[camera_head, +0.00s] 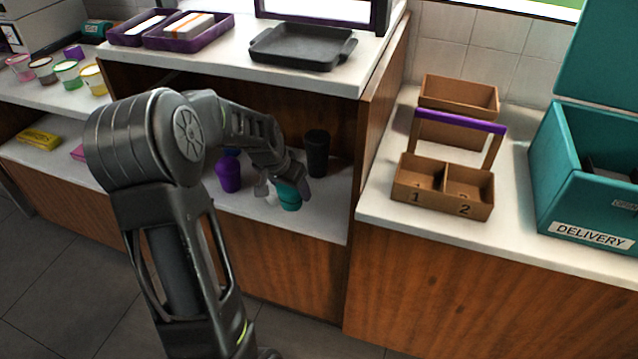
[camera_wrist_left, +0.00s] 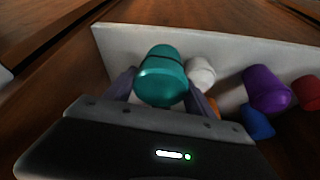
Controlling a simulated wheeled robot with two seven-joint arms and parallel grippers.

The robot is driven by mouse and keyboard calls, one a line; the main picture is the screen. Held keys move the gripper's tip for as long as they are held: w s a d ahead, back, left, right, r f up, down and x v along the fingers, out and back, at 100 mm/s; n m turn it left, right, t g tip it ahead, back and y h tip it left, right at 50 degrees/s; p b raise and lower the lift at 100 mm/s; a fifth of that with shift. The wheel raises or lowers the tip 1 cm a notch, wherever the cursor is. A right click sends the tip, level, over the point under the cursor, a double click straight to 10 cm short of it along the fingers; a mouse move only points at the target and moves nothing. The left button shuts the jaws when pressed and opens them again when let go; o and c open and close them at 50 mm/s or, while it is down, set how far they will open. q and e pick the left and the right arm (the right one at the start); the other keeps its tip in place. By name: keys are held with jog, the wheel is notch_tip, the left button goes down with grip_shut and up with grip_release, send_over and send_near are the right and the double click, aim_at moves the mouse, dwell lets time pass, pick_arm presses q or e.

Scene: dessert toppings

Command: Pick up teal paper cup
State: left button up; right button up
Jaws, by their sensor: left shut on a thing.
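The teal paper cup (camera_head: 288,196) stands on the white lower shelf, partly covered by my arm in the head view. In the left wrist view the teal cup (camera_wrist_left: 162,76) sits between the two fingers of my left gripper (camera_wrist_left: 163,92), which is shut on it. In the head view my left gripper (camera_head: 284,188) reaches down to the cup from the upper left. I cannot tell whether the cup is off the shelf. My right gripper is not in view.
A white cup (camera_wrist_left: 200,73) is close beside the teal one. A purple cup (camera_head: 228,173) and a black cup (camera_head: 316,153) stand nearby. The upper counter with a dark tray (camera_head: 302,46) overhangs the shelf. A two-compartment carrier (camera_head: 443,187) and a teal delivery box (camera_head: 580,170) are at right.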

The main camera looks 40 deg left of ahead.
pick_arm(q)
jog(key=s+a+b, duration=0.1)
jog(key=s+a, duration=0.3)
jog(key=s, duration=0.3)
jog(key=shift+s+a, duration=0.35)
